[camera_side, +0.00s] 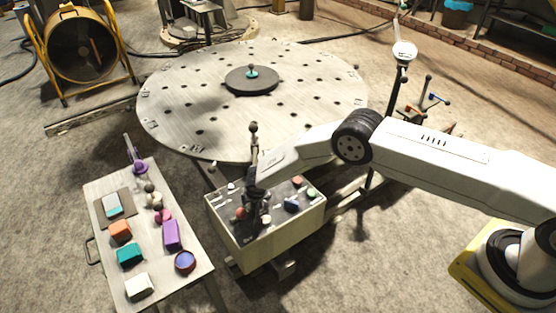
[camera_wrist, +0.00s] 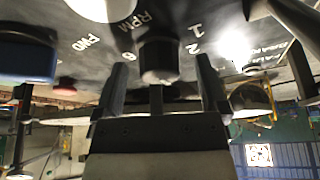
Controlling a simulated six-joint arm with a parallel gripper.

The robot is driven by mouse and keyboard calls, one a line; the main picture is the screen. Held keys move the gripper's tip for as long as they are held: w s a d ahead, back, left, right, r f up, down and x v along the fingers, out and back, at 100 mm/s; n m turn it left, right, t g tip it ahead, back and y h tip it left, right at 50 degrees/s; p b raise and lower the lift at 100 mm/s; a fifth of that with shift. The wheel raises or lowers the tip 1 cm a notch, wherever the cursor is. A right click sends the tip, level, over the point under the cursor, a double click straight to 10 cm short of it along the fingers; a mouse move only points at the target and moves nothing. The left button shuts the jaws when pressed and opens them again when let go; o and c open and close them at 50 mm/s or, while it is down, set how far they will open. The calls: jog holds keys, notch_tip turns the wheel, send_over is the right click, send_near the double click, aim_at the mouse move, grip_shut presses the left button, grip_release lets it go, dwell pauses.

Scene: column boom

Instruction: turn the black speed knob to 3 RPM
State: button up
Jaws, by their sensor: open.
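The black speed knob (camera_wrist: 160,60) is near the middle of the wrist view, on a dark panel lettered RPM, with 1 and 2 to its right and a digit that is hard to read to its left. Its pointer does not show clearly. My gripper (camera_wrist: 162,88) is open, with one finger on each side of the knob; I cannot tell whether either touches it. In the side view my gripper (camera_side: 257,208) is over the control box (camera_side: 285,237) and hides the knob.
A blue control (camera_wrist: 25,55) beside the letters FWD and a small red button (camera_wrist: 66,82) lie left of the knob. A large round turntable (camera_side: 200,105) stands behind the box. A small table (camera_side: 110,270) with several coloured blocks stands to the left.

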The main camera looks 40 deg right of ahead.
jog(key=v, duration=0.7)
jog(key=shift+r, duration=0.15)
jog(key=shift+s, duration=0.1)
jog(key=shift+r, duration=0.1)
dwell(0.4)
jog(key=s+d+r+n+g, duration=0.1)
jog(key=s+d+r, duration=0.4)
jog(key=r, duration=0.3)
jog(key=s+d+r+n, duration=0.1)
jog(key=s+d+r, duration=0.35)
jog(key=r, duration=0.35)
jog(key=s+d+r+n+y, duration=0.1)
jog(key=s+d+r, duration=0.2)
jog(key=s, duration=0.6)
jog(key=s+d+r+n, duration=0.1)
jog(key=s+d+r, duration=0.3)
jog(key=s, duration=0.5)
jog(key=shift+r+y, duration=0.35)
jog(key=shift+y, duration=0.05)
